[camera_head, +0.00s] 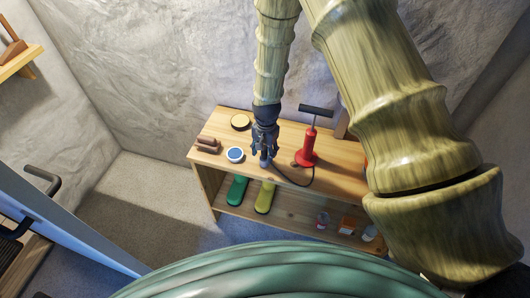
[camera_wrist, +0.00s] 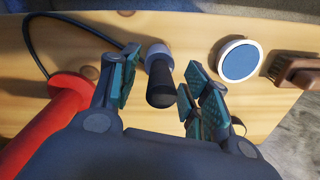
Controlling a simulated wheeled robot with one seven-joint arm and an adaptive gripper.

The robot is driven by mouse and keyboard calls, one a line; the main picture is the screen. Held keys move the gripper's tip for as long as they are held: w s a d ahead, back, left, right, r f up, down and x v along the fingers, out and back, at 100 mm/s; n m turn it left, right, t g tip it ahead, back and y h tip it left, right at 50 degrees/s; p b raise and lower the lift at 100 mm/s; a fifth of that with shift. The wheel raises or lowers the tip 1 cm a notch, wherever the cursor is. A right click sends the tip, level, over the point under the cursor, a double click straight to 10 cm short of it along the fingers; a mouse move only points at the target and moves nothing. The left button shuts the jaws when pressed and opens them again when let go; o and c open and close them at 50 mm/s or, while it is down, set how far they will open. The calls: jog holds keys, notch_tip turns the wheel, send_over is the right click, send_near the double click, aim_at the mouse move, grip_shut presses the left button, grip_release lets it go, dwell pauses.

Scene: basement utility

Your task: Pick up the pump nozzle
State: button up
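The pump nozzle (camera_wrist: 160,76) is a short grey and black cylinder on the end of a thin black hose, beside the red pump (camera_head: 308,150). In the wrist view it lies between the two fingers of my gripper (camera_wrist: 160,92), with a gap on each side. My gripper is open and holds nothing. In the head view my gripper (camera_head: 265,148) points down over the wooden bench top, left of the pump, and hides most of the nozzle (camera_head: 264,163). The red pump body also shows at the left in the wrist view (camera_wrist: 48,118).
A blue-and-white round tin (camera_head: 235,154), a yellow round tin (camera_head: 241,121) and a brown brush (camera_head: 208,144) stand on the bench (camera_head: 225,171) to the left. The lower shelf holds a green item (camera_head: 237,190), a yellow item (camera_head: 265,197) and small containers. Walls stand behind.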

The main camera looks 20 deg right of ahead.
grip_shut()
jog(key=shift+r, duration=0.15)
